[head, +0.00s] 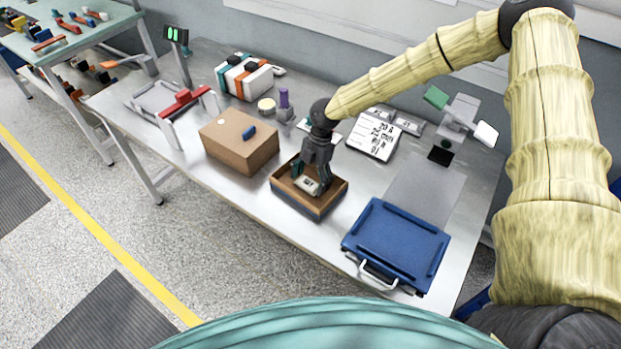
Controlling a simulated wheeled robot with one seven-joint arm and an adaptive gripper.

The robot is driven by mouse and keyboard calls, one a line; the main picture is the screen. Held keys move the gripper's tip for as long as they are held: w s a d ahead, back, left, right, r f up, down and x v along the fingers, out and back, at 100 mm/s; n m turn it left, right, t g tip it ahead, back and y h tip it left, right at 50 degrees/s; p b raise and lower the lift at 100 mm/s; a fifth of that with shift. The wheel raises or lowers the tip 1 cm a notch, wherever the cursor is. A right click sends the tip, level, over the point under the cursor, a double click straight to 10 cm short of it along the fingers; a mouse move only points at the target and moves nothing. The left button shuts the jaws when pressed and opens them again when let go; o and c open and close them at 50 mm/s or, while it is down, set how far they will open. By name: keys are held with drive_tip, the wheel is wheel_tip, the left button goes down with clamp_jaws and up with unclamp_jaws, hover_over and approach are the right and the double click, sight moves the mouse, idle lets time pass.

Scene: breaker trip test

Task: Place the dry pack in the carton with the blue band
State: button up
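An open brown carton (327,207) with a dark blue band around its lower side stands on the metal table, near the middle of the view. My gripper (313,182) points down into this carton. A small pale pack with a dark patch (305,184) is at the fingertips, inside the carton walls. I cannot tell whether the fingers are closed on the pack or just beside it, nor whether the pack rests on the carton floor. The fingers hide part of the pack and the carton's inside.
A closed brown box (233,146) with a small blue object on top stands left of the carton. A blue case (396,246) lies to the right. The front-left tabletop is clear.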

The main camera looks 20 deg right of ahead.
drive_tip(key=shift+r, duration=0.15)
drive_tip(key=b+v, duration=0.2)
drive_tip(key=v, duration=1)
drive_tip(key=shift+b, duration=0.4)
